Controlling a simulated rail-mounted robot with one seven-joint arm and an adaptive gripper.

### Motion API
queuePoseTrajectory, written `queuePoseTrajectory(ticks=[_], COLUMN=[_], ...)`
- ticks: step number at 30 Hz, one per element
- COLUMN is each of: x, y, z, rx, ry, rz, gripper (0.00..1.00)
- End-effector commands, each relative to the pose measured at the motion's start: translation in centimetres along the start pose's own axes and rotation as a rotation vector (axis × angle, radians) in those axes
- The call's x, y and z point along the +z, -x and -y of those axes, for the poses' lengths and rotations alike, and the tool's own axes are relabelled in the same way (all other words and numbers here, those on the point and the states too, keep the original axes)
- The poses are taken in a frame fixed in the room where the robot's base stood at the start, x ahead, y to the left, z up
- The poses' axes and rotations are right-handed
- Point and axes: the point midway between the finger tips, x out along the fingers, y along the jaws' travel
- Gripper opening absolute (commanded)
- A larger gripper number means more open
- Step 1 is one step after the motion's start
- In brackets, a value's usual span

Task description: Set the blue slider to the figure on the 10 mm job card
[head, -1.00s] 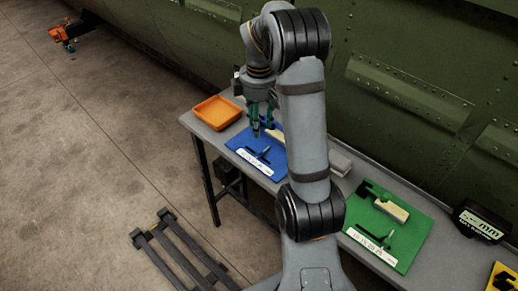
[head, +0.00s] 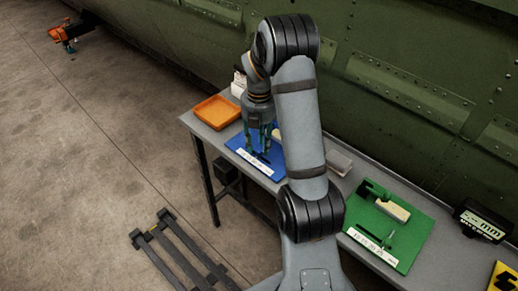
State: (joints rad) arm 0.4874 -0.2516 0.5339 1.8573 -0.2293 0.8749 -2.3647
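The blue board (head: 238,143) lies on the bench with a white printed scale strip (head: 254,164) along its front edge. My gripper (head: 258,152) points down over this board, its two greenish fingers apart, with the tips low near the dark slider part behind the strip. The fingers and arm hide most of the blue slider, so contact cannot be told. A small white card or box (head: 238,84) stands behind the orange tray, partly covered by my arm; its writing cannot be read. I cannot identify the 10 mm job card.
An orange tray (head: 216,111) sits at the bench's left end. A green board (head: 372,222) with a pale block and its own slider lies to the right. A dark display marked mm (head: 482,222) and a yellow sign (head: 503,277) are farther right. The green fuselage rises behind.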

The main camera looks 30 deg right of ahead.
Motion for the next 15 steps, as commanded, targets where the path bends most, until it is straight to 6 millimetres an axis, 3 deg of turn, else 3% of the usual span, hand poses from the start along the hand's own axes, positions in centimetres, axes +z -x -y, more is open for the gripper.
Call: queuePoseTrajectory(ticks=[6, 15], x=[0.0, 0.0], y=[-2.2, -2.6], z=[0.0, 0.0], rx=[-0.001, 0.001], ry=[-0.001, -0.001], rz=[-0.001, 0.001], gripper=[0.34, 0.34])
